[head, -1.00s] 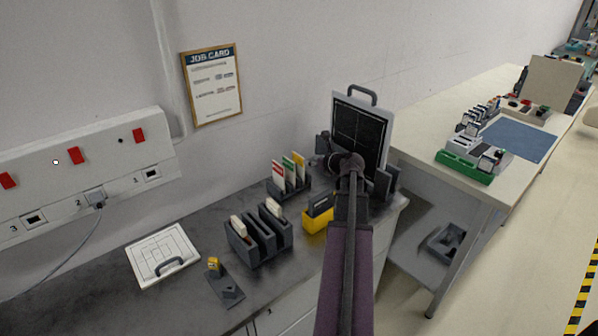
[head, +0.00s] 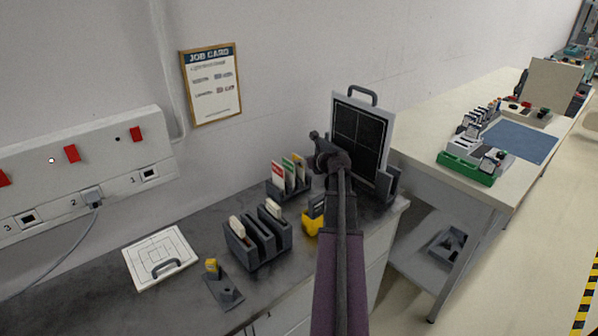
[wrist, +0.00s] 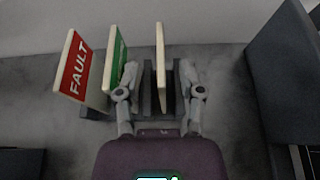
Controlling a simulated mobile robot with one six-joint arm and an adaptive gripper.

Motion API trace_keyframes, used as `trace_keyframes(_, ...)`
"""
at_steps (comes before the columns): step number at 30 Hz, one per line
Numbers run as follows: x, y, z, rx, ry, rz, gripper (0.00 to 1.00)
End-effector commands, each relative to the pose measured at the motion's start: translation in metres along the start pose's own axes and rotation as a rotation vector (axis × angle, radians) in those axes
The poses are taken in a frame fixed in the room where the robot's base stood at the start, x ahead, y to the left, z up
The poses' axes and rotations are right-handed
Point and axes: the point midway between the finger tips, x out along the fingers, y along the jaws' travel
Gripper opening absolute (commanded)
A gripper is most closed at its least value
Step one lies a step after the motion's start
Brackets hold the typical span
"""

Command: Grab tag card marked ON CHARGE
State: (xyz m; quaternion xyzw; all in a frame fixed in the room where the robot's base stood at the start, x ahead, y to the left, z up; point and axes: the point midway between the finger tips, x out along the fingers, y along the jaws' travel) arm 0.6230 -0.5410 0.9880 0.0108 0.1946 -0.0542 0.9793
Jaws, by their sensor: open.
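Three tag cards stand in a dark rack (head: 275,189): a red one (head: 277,174), a green one (head: 289,170) and a yellow one (head: 298,160). In the wrist view the red card reads FAULT (wrist: 76,66); the green card (wrist: 117,58) is steeply angled and its words are unreadable. The third card (wrist: 160,55) shows only its pale edge, so I cannot read ON CHARGE on any card. My gripper (wrist: 160,94) is open, its fingers on either side of the third card's line, the left finger near the green card. No contact is visible.
A second dark rack (head: 262,246) with pale cards and a yellow holder (head: 312,222) stand in front. A framed black panel with a handle (head: 359,135) stands close on the right. The wall is behind. A white board (head: 160,258) lies left.

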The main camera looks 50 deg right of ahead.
Motion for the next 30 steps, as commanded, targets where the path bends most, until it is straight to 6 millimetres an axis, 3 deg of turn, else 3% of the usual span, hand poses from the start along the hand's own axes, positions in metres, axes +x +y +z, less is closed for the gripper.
trace_keyframes(3,0.018,-0.002,-0.003,-0.002,0.0,0.001,0.5)
trace_keyframes(10,0.038,-0.002,-0.002,-0.001,0.001,0.001,0.5)
trace_keyframes(29,0.04,-0.001,-0.001,0.0,0.0,0.0,0.5)
trace_keyframes(30,0.04,-0.001,-0.001,0.0,0.0,0.001,0.38)
